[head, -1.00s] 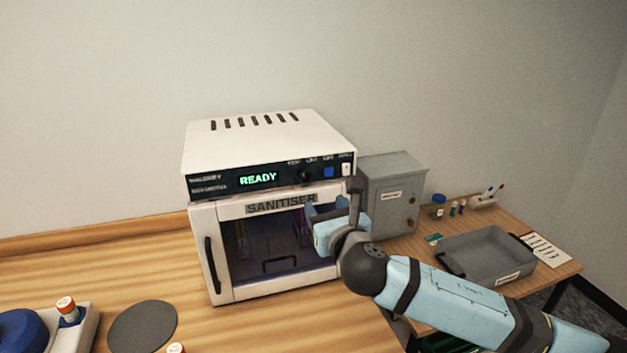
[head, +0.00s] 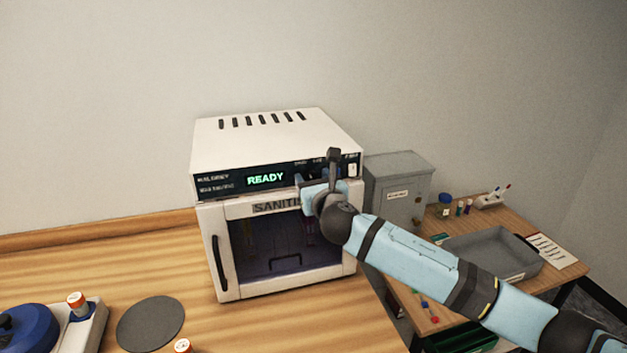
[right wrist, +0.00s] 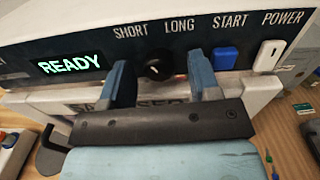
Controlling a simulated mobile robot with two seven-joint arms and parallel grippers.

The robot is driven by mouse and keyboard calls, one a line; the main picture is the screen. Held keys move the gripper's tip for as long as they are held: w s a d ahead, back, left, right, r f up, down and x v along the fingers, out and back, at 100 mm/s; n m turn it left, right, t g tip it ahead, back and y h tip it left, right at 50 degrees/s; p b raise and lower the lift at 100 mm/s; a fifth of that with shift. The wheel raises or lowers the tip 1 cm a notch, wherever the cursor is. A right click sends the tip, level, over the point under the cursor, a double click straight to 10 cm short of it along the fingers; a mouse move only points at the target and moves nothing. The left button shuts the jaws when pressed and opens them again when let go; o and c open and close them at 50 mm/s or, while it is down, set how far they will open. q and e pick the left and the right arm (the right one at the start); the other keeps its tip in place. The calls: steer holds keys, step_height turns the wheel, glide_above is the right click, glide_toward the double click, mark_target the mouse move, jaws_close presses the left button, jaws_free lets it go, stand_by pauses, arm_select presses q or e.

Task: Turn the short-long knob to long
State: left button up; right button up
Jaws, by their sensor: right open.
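The white sanitiser (head: 275,140) stands on the wooden bench, its display (head: 265,179) reading READY. In the right wrist view the round black short-long knob (right wrist: 158,65) sits on the dark panel below the words SHORT and LONG. A small pale mark shows on it; I cannot tell clearly which word it points to. My right gripper (right wrist: 161,78) is open, with one blue finger on each side of the knob and gaps visible between. In the head view my right gripper (head: 318,183) is in front of the panel and hides the knob. My left gripper is not in view.
Right of the knob are the blue START button (right wrist: 224,58) and the white POWER switch (right wrist: 268,56). The sanitiser door (head: 280,245) is closed below. A grey cabinet (head: 400,190) and grey tray (head: 490,255) stand to the right.

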steer(key=c, duration=0.9)
steer(key=m, duration=0.2)
steer(key=shift+m+p, duration=0.3)
steer(key=shift+m, duration=0.1)
steer(key=m, duration=0.3)
steer(key=o, duration=0.9)
